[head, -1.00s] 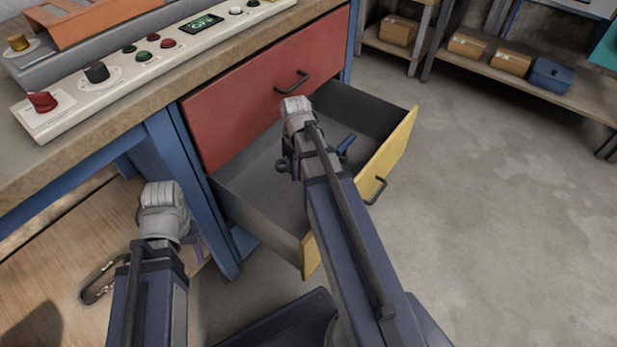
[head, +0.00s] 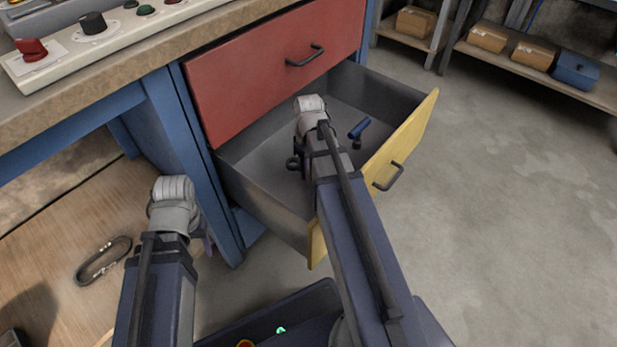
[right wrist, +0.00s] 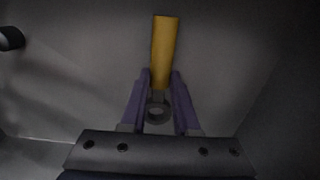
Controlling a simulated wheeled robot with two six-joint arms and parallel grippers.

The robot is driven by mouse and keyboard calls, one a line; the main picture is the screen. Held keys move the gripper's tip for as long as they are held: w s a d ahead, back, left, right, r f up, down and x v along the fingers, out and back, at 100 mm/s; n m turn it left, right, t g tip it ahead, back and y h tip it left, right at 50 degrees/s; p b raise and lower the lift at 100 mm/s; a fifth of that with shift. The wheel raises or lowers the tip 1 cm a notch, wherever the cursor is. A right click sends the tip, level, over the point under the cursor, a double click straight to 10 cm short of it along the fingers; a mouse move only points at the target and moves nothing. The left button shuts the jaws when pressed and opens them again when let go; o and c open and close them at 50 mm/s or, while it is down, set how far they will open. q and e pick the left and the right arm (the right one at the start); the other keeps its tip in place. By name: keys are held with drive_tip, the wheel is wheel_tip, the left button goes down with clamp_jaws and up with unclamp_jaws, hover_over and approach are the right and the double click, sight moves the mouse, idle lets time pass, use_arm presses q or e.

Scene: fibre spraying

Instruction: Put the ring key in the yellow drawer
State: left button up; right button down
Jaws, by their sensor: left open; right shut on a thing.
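The yellow drawer (head: 412,128) stands open below a red drawer. My right gripper (right wrist: 161,72) is shut on the ring key (right wrist: 165,40), which has a yellow handle and a grey ring end between the purple fingers. In the head view my right wrist is over the open drawer and hides the fingers and the key. The right wrist view shows grey surfaces around the key; I cannot tell if the key touches the bottom. My left gripper (head: 207,243) is open, mostly hidden behind its own wrist, left of the drawer.
A blue-handled tool (head: 358,129) lies in the drawer, right of my right wrist. The red drawer (head: 270,75) is closed above. A carabiner (head: 104,260) lies on a wooden surface at left. A blue bench leg (head: 185,165) stands between. The floor at right is clear.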

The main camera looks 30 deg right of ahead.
use_arm(q)
drive_tip(key=shift+f+b, duration=0.7)
drive_tip(key=shift+f, duration=0.5)
use_arm(e)
drive_tip(key=shift+f, duration=1.25)
drive_tip(key=shift+f, duration=0.2)
drive_tip(key=c, duration=0.7)
unclamp_jaws()
use_arm(q)
drive_tip(key=shift+f, duration=0.15)
use_arm(e)
drive_tip(key=shift+o, duration=0.2)
drive_tip(key=shift+r, duration=0.1)
use_arm(q)
wheel_tip(320, 180, up, 12)
drive_tip(key=p, duration=1.2)
drive_tip(key=shift+r, duration=0.2)
use_arm(e)
wheel_tip(320, 180, up, 12)
drive_tip(key=shift+r, duration=0.15)
use_arm(q)
drive_tip(key=shift+a, duration=0.1)
